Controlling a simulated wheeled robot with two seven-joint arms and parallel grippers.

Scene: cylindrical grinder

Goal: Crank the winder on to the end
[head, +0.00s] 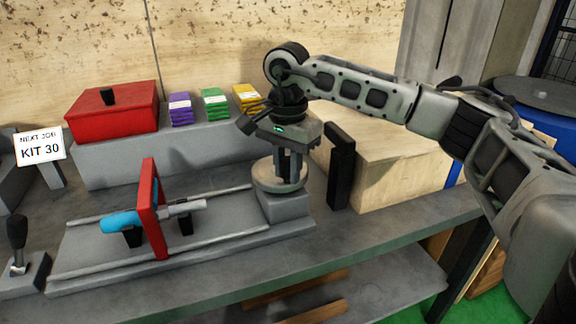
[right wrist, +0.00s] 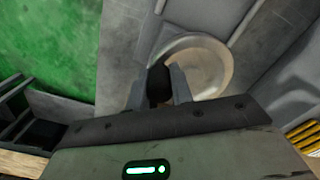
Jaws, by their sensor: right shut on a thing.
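The winder is a pale round disc (head: 268,181) on a grey block at the right end of a railed bed. My right gripper (head: 289,175) points down over the disc. In the right wrist view, the gripper (right wrist: 159,90) is shut on the winder's dark knob (right wrist: 158,80), with a finger on each side, beside the middle of the disc (right wrist: 212,68). In the head view the fingers hide the knob. A red frame (head: 160,208) stands across the bed around a blue and grey cylinder (head: 122,220) lying on black supports. My left gripper is not in view.
A red box (head: 112,118) and purple, green and yellow packs (head: 215,106) stand on the grey ledge behind. A black upright post (head: 340,168) and a wooden box (head: 395,165) are close right of the winder. A black-handled lever (head: 16,240) is at the far left.

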